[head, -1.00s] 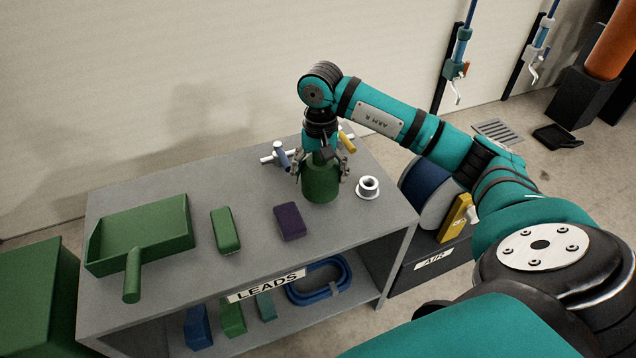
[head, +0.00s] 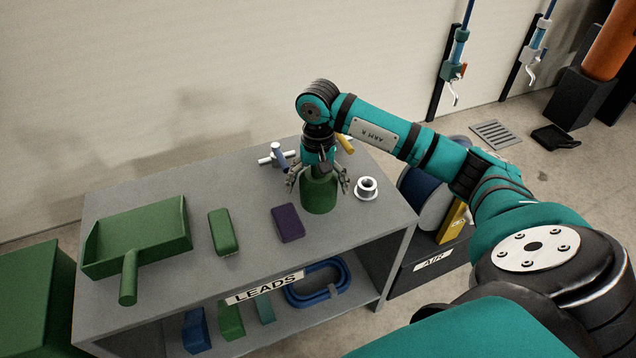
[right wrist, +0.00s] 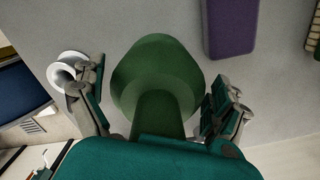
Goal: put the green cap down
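The green cap (head: 319,195) stands upright on the grey bench top, near its right end. It has a wide body and a narrower neck that points up toward my right gripper. My right gripper (head: 319,184) is above it, pointing down, with one finger on each side. In the right wrist view the cap (right wrist: 158,80) lies between the spread fingers (right wrist: 158,105), with a narrow gap showing on each side, so the gripper looks open. The cap's underside is hidden. My left gripper is not in view.
A white flanged ring (head: 366,189) stands close right of the cap. A purple block (head: 289,223), a green block (head: 223,232) and a green scoop (head: 140,237) lie to the left. A blue-handled valve (head: 279,156) is behind. Bare bench lies between the blocks.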

